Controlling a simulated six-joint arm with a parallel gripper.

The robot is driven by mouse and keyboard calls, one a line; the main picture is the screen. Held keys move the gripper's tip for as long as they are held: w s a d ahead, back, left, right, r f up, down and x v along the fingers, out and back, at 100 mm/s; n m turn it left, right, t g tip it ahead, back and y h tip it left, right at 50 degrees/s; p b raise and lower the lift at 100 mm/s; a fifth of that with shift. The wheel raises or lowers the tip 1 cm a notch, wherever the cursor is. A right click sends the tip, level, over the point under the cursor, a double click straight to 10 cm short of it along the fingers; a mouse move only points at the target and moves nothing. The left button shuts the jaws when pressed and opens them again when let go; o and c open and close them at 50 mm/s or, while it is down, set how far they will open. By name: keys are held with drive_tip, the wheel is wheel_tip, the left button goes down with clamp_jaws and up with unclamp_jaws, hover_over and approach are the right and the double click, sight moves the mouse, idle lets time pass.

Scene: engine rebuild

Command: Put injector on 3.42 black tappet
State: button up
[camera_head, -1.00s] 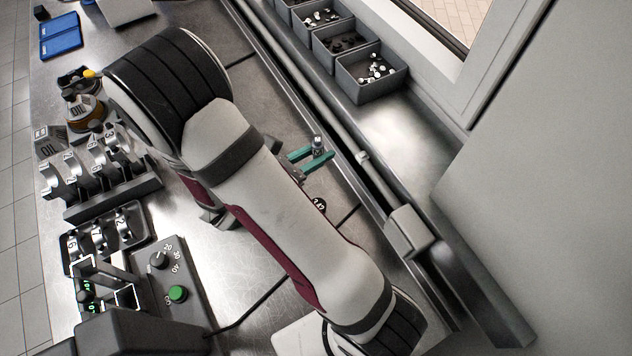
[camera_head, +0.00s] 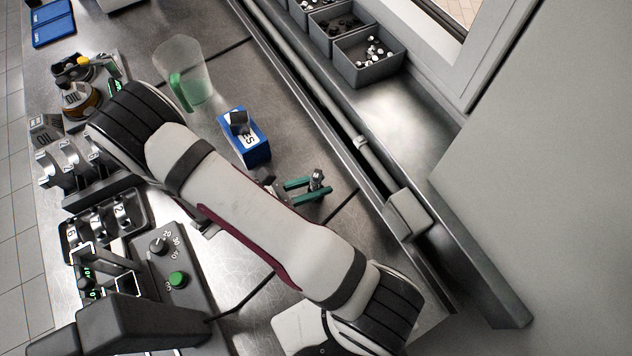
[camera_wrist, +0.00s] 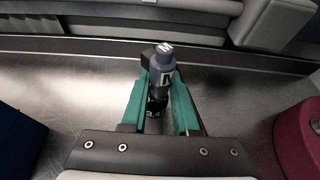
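The injector (camera_wrist: 162,72), a dark grey cylinder with white letters, stands upright between the green fingers of my gripper (camera_wrist: 160,95) in the wrist view. The fingers look closed on its sides. Directly below it is a black piece marked "3.4", the black tappet (camera_wrist: 155,108); the fingers hide much of it. The injector looks lined up over it, but I cannot tell whether they touch. In the head view my gripper (camera_head: 311,189) is low over the bench with the injector (camera_head: 317,179) at its tips; the tappet is not clearly visible there.
A blue box (camera_head: 256,150) stands beside my gripper. A clear container (camera_head: 186,75) is farther back. A rail (camera_head: 345,130) and grey bins of small parts (camera_head: 368,75) line the right side. A red round thing (camera_wrist: 300,140) is at the wrist view's right edge.

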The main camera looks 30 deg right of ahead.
drive_tip(key=o, duration=0.3)
drive_tip(key=shift+o, duration=0.2)
drive_tip(key=shift+r, duration=0.15)
drive_tip(key=v, duration=1.2)
drive_tip(key=s+r+m+y, duration=1.2)
drive_tip(key=r+m+y, duration=0.2)
drive_tip(key=m, duration=0.9)
drive_tip(key=shift+s+d+m+y, duration=0.3)
drive_tip(key=shift+s+y, duration=0.1)
drive_tip(key=shift+y, duration=0.3)
